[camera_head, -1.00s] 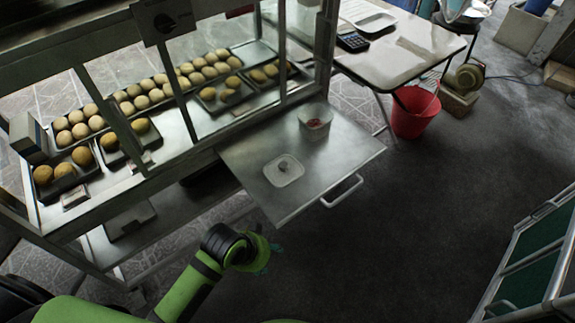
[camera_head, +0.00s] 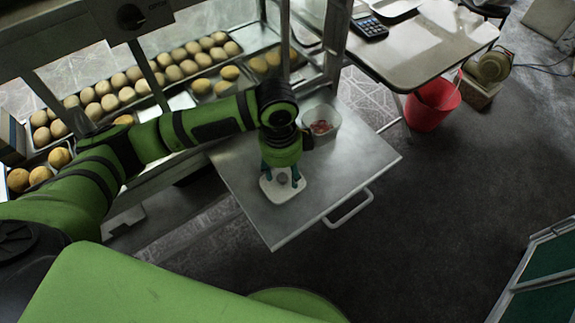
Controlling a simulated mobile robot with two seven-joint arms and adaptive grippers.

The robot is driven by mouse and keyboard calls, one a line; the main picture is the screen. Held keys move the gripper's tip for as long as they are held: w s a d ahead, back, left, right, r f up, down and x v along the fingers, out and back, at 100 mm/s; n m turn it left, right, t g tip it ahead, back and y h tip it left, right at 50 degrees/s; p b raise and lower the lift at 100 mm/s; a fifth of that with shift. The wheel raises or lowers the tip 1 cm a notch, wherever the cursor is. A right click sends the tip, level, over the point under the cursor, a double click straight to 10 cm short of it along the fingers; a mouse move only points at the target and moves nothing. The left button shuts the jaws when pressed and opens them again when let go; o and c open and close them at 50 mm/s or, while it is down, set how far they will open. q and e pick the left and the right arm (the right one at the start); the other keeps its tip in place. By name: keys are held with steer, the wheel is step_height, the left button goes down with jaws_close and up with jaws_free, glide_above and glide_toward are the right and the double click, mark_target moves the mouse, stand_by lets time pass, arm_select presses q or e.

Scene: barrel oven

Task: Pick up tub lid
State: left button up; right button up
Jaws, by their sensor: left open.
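The tub lid (camera_head: 285,191) is a white, rounded-square lid with a grey knob in its middle. It lies flat on the metal pull-out shelf (camera_head: 345,170). My left gripper (camera_head: 282,180) is directly over the lid, pointing down, with its teal fingers apart on either side of the knob. I cannot tell whether the fingers touch the knob or the lid. The open tub (camera_head: 321,124), clear with something reddish inside, stands on the shelf just behind and right of the gripper. My right gripper is not in view.
A glass display case with trays of buns (camera_head: 165,75) stands behind my left arm. The shelf has a handle (camera_head: 348,208) on its front edge. A table with a calculator (camera_head: 369,26) and a red bucket (camera_head: 432,103) are at the upper right.

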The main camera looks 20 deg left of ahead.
mark_target(282, 177)
arm_select(q)
steer(key=shift+w+a+r, duration=0.35)
steer(key=shift+w+a, duration=0.25)
steer(key=shift+a, duration=0.1)
steer(key=shift+w+a+y, duration=0.15)
steer(key=shift+y, duration=0.15)
steer(key=shift+f, duration=0.4)
steer(key=f, duration=0.3)
steer(key=shift+d, duration=0.25)
step_height(282, 177, down, 3)
steer(key=shift+w+d+r+b, duration=0.1)
steer(key=shift+w+b, duration=0.05)
steer(key=shift+b, duration=0.25)
steer(key=shift+c, duration=0.4)
steer(key=c, duration=0.7)
steer(key=shift+c, duration=1.2)
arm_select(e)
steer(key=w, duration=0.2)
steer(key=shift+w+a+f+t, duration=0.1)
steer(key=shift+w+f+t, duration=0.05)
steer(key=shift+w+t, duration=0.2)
